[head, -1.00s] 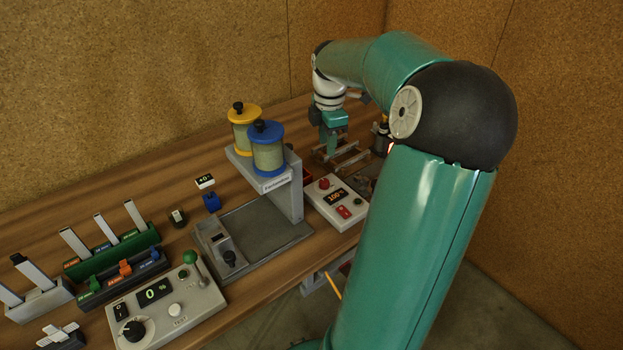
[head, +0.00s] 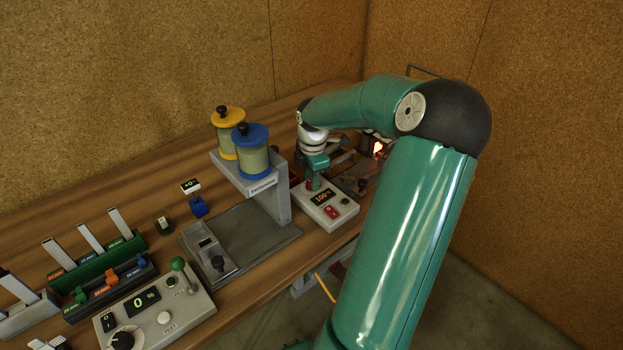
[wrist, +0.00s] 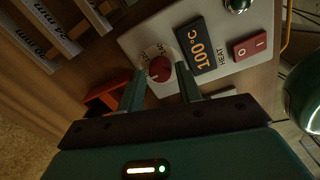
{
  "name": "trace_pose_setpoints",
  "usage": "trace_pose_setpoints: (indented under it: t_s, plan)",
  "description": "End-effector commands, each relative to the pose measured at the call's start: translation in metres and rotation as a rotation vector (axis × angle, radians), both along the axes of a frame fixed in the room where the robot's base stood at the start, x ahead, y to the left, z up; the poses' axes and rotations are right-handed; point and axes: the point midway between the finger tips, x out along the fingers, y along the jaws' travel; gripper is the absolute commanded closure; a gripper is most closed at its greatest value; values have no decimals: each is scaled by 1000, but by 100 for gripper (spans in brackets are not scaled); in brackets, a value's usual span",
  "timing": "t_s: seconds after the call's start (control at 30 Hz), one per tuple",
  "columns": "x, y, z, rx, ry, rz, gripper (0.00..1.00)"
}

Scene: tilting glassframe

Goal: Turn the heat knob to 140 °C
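The red heat knob (wrist: 160,68) sits on a white scale at one end of a light grey control box (head: 338,220). Next to it is a black display (wrist: 195,46) reading 100 °C; it also shows in the head view (head: 321,197). My gripper (wrist: 160,70) is open, with one finger on each side of the knob and visible gaps between fingers and knob. I cannot tell how far the fingertips reach down beside it. In the head view my gripper (head: 314,181) points down at the knob's end of the box and largely hides the knob.
A red rocker switch (wrist: 250,46) and a shiny round button (wrist: 237,4) share the box. The grey spool stand (head: 279,199) with yellow and blue spools (head: 253,158) stands close by on the left. Metal rails (head: 341,163) lie behind. A lever box (head: 157,309) is at the front left.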

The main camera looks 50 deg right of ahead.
Motion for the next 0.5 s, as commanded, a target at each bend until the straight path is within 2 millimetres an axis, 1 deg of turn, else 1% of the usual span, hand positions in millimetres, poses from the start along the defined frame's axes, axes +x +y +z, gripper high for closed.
trace_pose_setpoints:
  t_s: [0.1, 0.37, 0.47, 0.5]
  plan:
    - [1, 0, -8, 1, 0, -1, 65]
    - [1, 0, -9, 0, -1, -1, 65]
    - [1, 0, -9, 0, -1, -1, 83]
    - [1, 0, -8, 0, -1, -1, 91]
